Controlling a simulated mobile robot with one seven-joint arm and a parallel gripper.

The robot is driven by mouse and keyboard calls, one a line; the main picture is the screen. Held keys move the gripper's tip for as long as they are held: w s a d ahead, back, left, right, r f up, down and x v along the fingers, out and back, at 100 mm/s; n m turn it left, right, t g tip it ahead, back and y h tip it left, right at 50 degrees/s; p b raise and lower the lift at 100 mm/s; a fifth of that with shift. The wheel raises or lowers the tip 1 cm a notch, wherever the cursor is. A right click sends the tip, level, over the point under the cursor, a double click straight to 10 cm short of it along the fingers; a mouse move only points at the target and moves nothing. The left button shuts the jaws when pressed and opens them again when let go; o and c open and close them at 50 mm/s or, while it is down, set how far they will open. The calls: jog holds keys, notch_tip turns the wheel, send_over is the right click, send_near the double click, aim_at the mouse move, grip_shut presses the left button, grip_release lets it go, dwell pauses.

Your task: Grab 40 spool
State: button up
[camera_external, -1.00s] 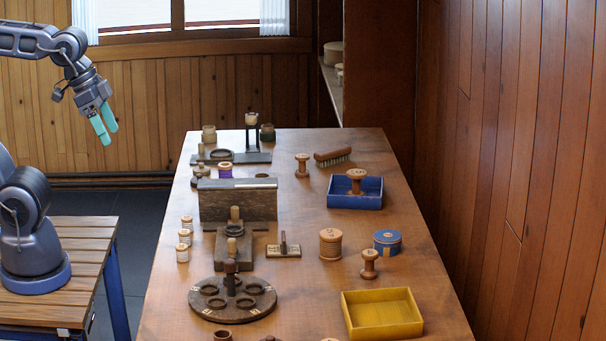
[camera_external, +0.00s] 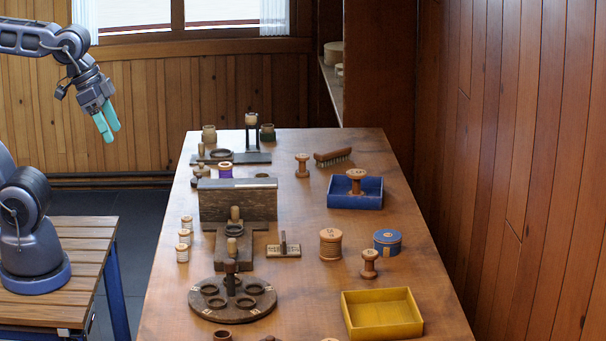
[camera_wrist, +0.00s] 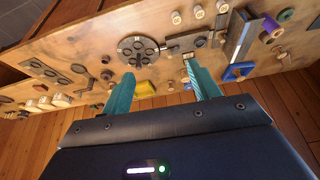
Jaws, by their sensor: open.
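My gripper (camera_external: 110,131) is open and empty, in the air left of the table and well apart from every spool. Its two teal fingers also show in the wrist view (camera_wrist: 160,72). Wooden spools stand on the table: a wide one (camera_external: 330,244), a small one (camera_external: 369,264) to its right, and another (camera_external: 302,166) near the brush. One more spool (camera_external: 356,182) stands in the blue tray (camera_external: 346,202). Small pale thread spools (camera_external: 184,238) stand along the left edge. I cannot read a 40 on any spool.
A yellow tray (camera_external: 382,328) sits at the front right, and a blue round tin (camera_external: 387,242) behind it. A dark upright board (camera_external: 237,206) and a round holed stand (camera_external: 233,308) occupy the left half. A brush (camera_external: 332,157) lies at the back.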

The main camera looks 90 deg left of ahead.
jog(key=w+r+m+g, duration=0.1)
jog(key=w+r+m, duration=0.1)
jog(key=w, duration=0.5)
jog(key=w+r+m, duration=0.2)
jog(key=w+m, duration=0.1)
jog(key=w, duration=0.5)
jog(key=m+g, duration=0.4)
jog(key=m, duration=1)
send_over(370, 253)
jog(key=f, duration=2.6)
jog(key=shift+w+f, duration=0.2)
jog(key=shift+w, duration=0.15)
jog(key=shift+w+f, duration=0.1)
jog(key=shift+f, duration=0.35)
notch_tip(370, 253, down, 5)
jog(key=shift+s+a+f, duration=0.1)
jog(key=shift+s+f, duration=0.1)
jog(key=shift+f, duration=1.1)
jog(key=shift+s+a+f, duration=0.1)
jog(key=shift+s+f, duration=0.1)
jog(key=shift+f, duration=1.1)
jog(key=shift+d, duration=0.1)
jog(key=c, duration=1.1)
jog(key=shift+o, duration=0.2)
